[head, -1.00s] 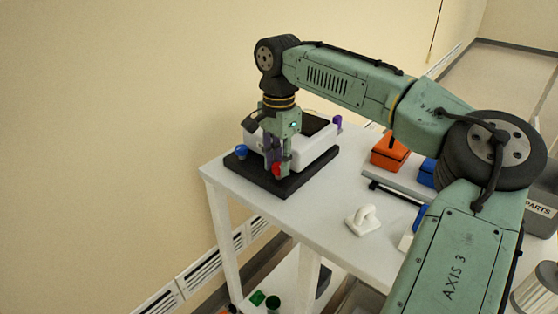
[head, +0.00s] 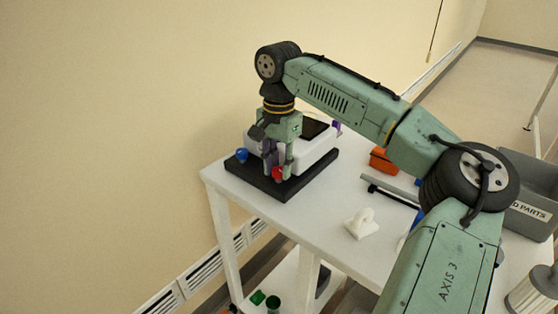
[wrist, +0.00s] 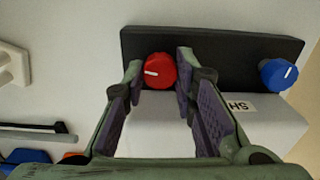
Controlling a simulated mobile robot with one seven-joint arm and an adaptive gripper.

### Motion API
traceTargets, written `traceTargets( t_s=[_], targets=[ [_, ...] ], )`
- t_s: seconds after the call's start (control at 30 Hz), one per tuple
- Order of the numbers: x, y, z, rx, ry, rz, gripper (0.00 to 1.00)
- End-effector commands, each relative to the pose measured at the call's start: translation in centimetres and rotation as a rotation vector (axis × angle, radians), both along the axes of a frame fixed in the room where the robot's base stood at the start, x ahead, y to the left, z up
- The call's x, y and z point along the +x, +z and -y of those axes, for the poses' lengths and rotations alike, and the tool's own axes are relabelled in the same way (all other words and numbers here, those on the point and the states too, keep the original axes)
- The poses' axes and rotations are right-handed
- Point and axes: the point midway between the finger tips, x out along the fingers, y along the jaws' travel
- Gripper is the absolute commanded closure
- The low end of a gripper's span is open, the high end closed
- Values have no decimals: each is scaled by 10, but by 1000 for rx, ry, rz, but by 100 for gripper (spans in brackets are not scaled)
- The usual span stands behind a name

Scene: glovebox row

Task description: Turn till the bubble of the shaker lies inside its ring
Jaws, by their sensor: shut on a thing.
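The shaker (head: 318,155) is a white box on a black base plate (head: 313,174) at the far left corner of the table. A red knob (head: 278,173) and a blue knob (head: 241,154) sit on its front edge. In the wrist view, my gripper (wrist: 160,65) has its fingers on either side of the red knob (wrist: 160,71) and is shut on it. The red knob's white mark lies nearly level. The blue knob (wrist: 278,75) stands free to the right, its mark tilted. My gripper (head: 279,172) hides part of the shaker. I cannot make out the bubble or its ring.
A white handled piece (head: 362,223) stands on the table (head: 320,232) in front of the shaker. An orange box (head: 384,160) lies to the right, partly behind my arm. A grey parts bin (head: 528,200) is at far right. A wall is close behind the shaker.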

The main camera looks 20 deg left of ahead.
Motion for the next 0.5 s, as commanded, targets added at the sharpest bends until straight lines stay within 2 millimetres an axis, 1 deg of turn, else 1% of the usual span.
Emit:
traceTargets(
  t_s=[0.5],
  targets=[
    [0, -1, -1, 2, 488, -1, 100]
  ],
)
